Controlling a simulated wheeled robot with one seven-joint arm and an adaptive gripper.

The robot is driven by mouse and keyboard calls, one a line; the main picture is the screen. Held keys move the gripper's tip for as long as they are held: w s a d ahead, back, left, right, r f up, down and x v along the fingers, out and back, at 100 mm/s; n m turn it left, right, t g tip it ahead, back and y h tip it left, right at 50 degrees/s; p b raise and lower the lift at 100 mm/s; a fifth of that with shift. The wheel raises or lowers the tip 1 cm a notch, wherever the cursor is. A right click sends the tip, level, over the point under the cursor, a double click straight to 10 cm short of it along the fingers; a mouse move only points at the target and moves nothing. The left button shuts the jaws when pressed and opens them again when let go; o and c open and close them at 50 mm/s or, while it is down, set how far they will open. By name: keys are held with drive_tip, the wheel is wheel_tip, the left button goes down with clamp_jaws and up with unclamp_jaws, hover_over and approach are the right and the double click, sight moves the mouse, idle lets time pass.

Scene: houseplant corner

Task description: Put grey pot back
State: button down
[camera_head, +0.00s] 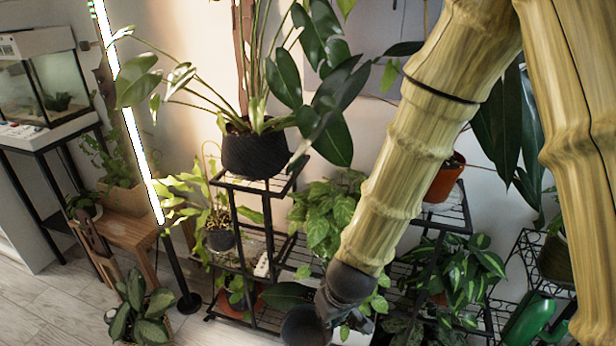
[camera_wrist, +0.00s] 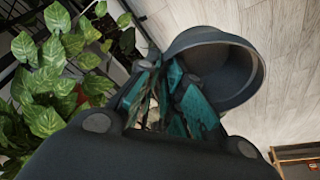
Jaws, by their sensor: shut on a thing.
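The grey pot (camera_wrist: 244,91) is in my gripper (camera_wrist: 164,74), beside a rack of plants. In the wrist view its round opening is tilted toward the right, and it looks empty. The teal finger pads close at its left side; the exact contact is partly hidden. In the head view my gripper (camera_head: 329,308) is low in front of the black plant stand, and the dark pot (camera_head: 302,328) shows at the bottom edge, partly cut off.
A black wire plant stand (camera_head: 240,262) bears several potted plants, including a large black pot (camera_head: 254,156) on top. Leaves (camera_wrist: 45,115) crowd the left of the wrist view. A wooden stool (camera_head: 130,232) stands left. Bare floor (camera_wrist: 290,45) lies beyond the pot.

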drive_tip(key=w+d+r+m+p, duration=0.1)
drive_tip(key=w+d+r+m, duration=0.1)
drive_tip(key=w+d, duration=0.3)
drive_tip(key=w+d+r+m+h+p, duration=0.1)
drive_tip(key=w+d+r+m, duration=0.1)
drive_tip(key=d, duration=0.6)
drive_tip(key=w+m, duration=0.1)
drive_tip(key=w, duration=0.1)
drive_tip(key=shift+w+r, duration=0.35)
drive_tip(key=shift+w, duration=0.05)
drive_tip(key=shift+a+p, duration=0.1)
drive_tip(key=shift+p, duration=0.5)
drive_tip(key=s+r+p, duration=0.3)
drive_tip(key=p, duration=1.1)
drive_tip(key=shift+r+p, duration=0.2)
drive_tip(key=shift+p, duration=0.2)
drive_tip(key=shift+s+d+f, duration=0.15)
drive_tip(key=shift+d, duration=0.05)
